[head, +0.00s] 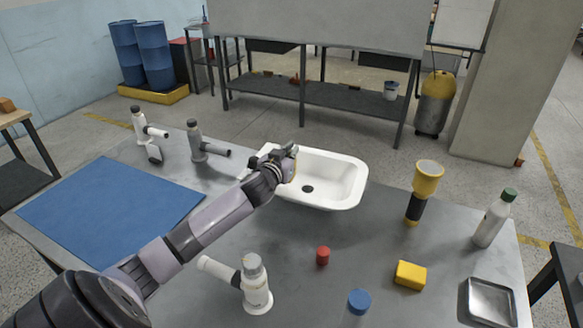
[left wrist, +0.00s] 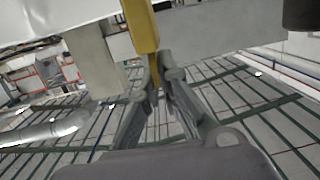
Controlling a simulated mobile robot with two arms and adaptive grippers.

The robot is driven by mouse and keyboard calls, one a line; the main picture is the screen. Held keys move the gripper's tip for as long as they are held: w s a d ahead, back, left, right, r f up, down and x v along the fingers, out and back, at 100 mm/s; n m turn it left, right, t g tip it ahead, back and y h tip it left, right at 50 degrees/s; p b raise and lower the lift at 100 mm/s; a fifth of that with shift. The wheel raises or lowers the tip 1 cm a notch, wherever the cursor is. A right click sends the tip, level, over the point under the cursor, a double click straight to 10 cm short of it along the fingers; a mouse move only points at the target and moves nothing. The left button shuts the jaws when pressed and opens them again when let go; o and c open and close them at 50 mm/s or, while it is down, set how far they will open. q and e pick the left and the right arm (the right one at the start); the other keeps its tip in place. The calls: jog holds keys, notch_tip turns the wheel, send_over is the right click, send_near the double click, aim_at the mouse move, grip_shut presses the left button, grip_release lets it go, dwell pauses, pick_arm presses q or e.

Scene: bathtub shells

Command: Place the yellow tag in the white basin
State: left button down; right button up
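The white basin (head: 335,185) sits on the grey table, with a dark drain in its floor. My left gripper (head: 289,152) is over the basin's left end, and its arm hides part of the rim. In the left wrist view, the yellow tag (left wrist: 143,28) is a long strip that runs down between the fingers of my left gripper (left wrist: 160,72). The fingers look closed on its narrow end. In the head view the tag is mostly hidden by the gripper. I cannot tell whether the tag touches the basin. My right gripper is not in view.
A blue mat (head: 110,205) lies at left, near white and grey taps (head: 200,147). A yellow-topped tool (head: 424,185), a bottle (head: 495,218), a yellow block (head: 410,275), a red cap (head: 322,256), another tap (head: 254,285) and a metal tray (head: 490,302) stand right and front.

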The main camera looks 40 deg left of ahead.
pick_arm(q)
jog(key=shift+f, duration=0.7)
notch_tip(320, 180, down, 3)
jog(key=shift+r, duration=0.1)
jog(key=shift+f, duration=0.4)
jog(key=shift+f+b, duration=0.1)
jog(key=shift+b, duration=0.2)
jog(key=c, duration=1.8)
grip_release()
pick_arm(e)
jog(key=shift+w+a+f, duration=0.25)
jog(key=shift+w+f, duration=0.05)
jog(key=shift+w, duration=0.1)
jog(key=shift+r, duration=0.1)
